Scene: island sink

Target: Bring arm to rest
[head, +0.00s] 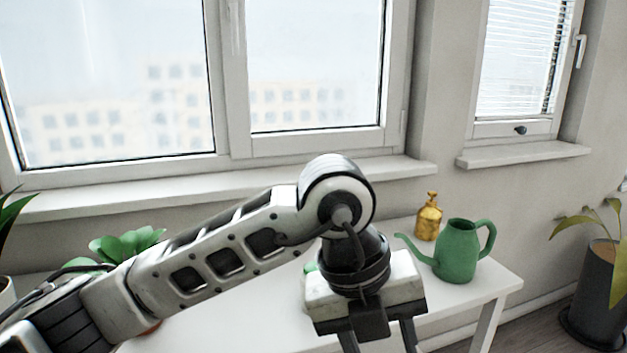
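My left arm comes in from the left and crosses the lower middle of the head view. Its gripper (380,335) points down in front of the white table. Two dark fingers show apart below the gripper body, and their tips are cut off by the bottom edge. I cannot see whether anything is between the tips. My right arm and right gripper are not in the picture.
A white table (485,288) stands under the window. It carries a green watering can (458,252), a gold bottle (428,218) and a leafy plant (125,243), partly behind my arm. A dark potted plant (597,290) stands at the right. Window sills (250,183) jut out behind.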

